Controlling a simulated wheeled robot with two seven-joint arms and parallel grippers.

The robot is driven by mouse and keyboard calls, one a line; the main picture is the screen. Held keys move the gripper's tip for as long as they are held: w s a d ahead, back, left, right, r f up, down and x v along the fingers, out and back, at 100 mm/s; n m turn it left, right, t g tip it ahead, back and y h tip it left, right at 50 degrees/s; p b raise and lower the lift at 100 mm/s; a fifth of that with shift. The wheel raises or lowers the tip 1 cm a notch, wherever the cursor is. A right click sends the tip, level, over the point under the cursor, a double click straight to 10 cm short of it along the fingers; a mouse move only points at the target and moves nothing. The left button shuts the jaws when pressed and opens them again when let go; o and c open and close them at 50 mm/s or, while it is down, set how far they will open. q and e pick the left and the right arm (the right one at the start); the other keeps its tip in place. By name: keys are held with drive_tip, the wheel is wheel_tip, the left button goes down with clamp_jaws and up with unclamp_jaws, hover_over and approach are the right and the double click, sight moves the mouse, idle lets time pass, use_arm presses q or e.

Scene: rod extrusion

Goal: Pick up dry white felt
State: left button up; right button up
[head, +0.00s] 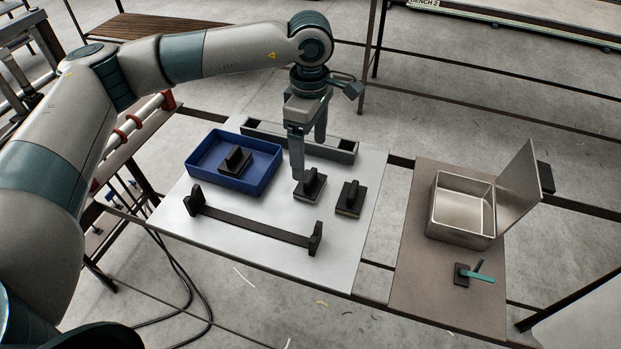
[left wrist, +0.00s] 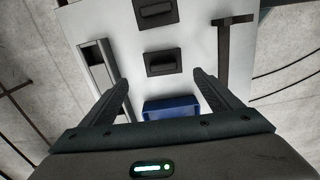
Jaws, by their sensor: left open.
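A black block with an upright handle (head: 310,187) stands on the white board, with a thin pale edge along its bottom; this looks like the white felt. Its underside is hidden. It also shows from above in the left wrist view (left wrist: 163,63). A second black block (head: 350,199) to its right has a yellowish lower edge; it shows at the top of the left wrist view (left wrist: 156,12). My left gripper (head: 309,162) is open, pointing down close above the pale-edged block. In the left wrist view its fingers (left wrist: 158,78) are apart with nothing between them.
A blue tray (head: 204,181) holding another black block (head: 233,161) is left of the gripper. A grey channel (head: 334,150) lies behind, and a black bar with raised ends (head: 255,231) in front. An open metal box (head: 460,232) and a teal-handled tool (head: 476,275) are at right.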

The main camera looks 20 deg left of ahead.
sight(308, 177)
use_arm(q)
drive_tip(key=shift+f+p, duration=0.35)
drive_tip(key=shift+f, duration=1.15)
drive_tip(key=shift+s+f+p, duration=0.25)
drive_tip(key=shift+f+p, duration=0.45)
drive_tip(key=shift+p, duration=0.2)
wheel_tip(308, 177, down, 3)
drive_tip(key=shift+s+a+r+p, duration=0.1)
drive_tip(key=shift+s+p, duration=0.05)
drive_tip(key=shift+p, duration=0.65)
drive_tip(key=shift+f, duration=0.5)
